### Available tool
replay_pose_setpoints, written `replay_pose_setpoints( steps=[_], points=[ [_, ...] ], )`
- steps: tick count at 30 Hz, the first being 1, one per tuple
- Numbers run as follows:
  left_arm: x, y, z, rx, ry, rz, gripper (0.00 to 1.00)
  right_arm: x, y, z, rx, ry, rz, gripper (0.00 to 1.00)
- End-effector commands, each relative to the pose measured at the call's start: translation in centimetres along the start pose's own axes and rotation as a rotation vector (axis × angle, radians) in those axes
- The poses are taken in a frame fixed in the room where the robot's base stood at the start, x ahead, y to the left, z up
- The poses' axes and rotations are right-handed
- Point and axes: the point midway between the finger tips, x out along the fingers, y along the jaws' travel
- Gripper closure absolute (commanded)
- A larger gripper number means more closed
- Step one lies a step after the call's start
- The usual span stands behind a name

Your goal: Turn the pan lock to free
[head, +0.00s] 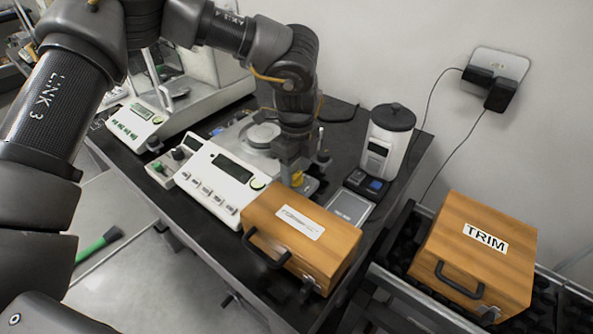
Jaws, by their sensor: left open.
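A white balance (222,172) with a dark display and a row of buttons stands on the black table. Its round metal pan (264,135) shows behind the display, partly covered by my arm. My left gripper (300,168) points down at the right side of this balance and is open. A small yellow part (304,184) shows right by the fingertips; I cannot tell whether they touch it. No part is clearly readable as the pan lock, and its setting is hidden. My right gripper is not in view.
A wooden case (328,255) stands close in front of the gripper. A white canister (387,140) and a small black device (366,184) are to the right. A second wooden case marked TRIM (490,268) sits far right. Another balance (134,124) stands at the left.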

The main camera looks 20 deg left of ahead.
Motion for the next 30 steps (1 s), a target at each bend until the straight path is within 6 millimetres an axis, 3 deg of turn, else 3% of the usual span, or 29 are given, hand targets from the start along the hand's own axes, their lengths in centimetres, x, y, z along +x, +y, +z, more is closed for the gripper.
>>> replay_pose_setpoints(
  steps=[6,14,24,28,30],
  points=[
    [1.3,0.0,0.0,0.0,0.0,0.0,0.48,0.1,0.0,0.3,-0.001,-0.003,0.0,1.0],
    [1.4,0.0,0.0,0.0,0.0,0.0,0.49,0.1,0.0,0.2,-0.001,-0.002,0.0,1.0],
    [1.3,0.0,0.0,0.0,0.0,0.0,0.93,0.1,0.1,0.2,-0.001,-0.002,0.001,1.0],
    [1.2,0.0,-0.1,0.031,0.002,0.0,0.93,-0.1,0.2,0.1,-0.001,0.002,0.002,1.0],
    [1.1,0.0,-0.1,0.086,0.004,0.001,0.93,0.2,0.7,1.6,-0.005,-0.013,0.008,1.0]
  ],
)
